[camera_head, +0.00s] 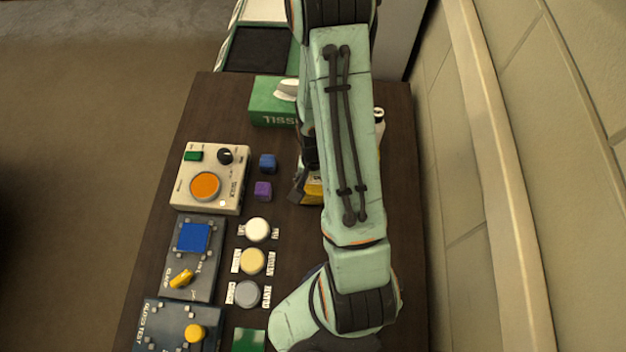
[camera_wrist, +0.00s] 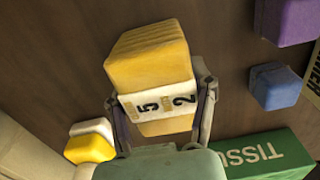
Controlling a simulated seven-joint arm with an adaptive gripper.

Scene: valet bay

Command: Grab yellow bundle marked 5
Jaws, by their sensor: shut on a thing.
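The yellow bundle (camera_wrist: 150,60) has a white band marked "5" and "2" and sits between the two fingers of my gripper (camera_wrist: 160,108) in the wrist view. My gripper is shut on it, with a finger against each side of the band. In the head view only a small yellow part of the bundle (camera_head: 313,188) shows beside my arm; the rest is hidden behind the arm. I cannot tell whether the bundle touches the table.
A green tissue box (camera_head: 270,103) stands at the back, with blue (camera_head: 268,163) and purple (camera_head: 263,191) blocks left of my gripper. A beige box with an orange button (camera_head: 210,180) is farther left. A yellow-and-white item (camera_wrist: 90,142) lies close to my gripper.

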